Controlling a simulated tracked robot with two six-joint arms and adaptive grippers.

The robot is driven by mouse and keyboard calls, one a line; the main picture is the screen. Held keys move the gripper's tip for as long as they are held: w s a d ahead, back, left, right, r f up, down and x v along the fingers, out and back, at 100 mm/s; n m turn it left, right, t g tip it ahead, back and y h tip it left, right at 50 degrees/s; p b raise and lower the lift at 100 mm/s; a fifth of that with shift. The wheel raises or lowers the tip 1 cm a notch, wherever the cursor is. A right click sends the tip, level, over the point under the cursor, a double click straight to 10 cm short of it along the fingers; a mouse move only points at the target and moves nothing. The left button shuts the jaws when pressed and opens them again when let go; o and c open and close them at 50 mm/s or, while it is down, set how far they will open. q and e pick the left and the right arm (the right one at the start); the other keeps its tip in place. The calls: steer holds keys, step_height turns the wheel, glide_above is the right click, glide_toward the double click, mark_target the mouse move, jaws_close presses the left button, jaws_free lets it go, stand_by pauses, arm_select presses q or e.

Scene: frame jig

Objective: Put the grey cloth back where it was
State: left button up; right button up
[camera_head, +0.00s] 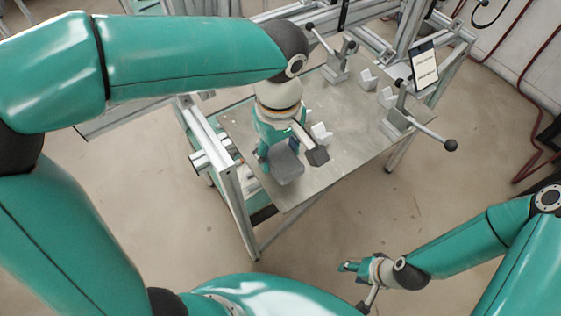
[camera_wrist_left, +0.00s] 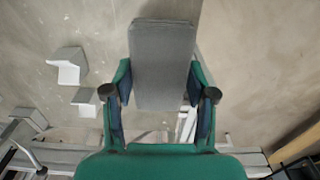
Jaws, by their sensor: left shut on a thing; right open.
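The grey cloth (camera_head: 287,168) is a flat folded pad. My left gripper (camera_head: 280,148) is shut on it over the near left part of the metal table top (camera_head: 345,150). In the left wrist view the cloth (camera_wrist_left: 163,50) sticks out between the two fingers of my left gripper (camera_wrist_left: 160,92), with its long side pointing away from the palm. I cannot tell whether the cloth touches the table. My right gripper (camera_head: 350,267) is open and empty, low over the floor in front of the table.
A tablet (camera_head: 425,66) is at the back right. The table's middle is clear.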

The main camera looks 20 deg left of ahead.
mark_target(279, 162)
arm_select(q)
steer(key=shift+f, duration=1.85)
steer(key=o, duration=1.2)
steer(key=shift+f, duration=0.1)
steer(key=shift+r, duration=0.4)
step_height(279, 162, up, 12)
steer(key=shift+f+p, duration=0.25)
steer(key=shift+p, duration=0.15)
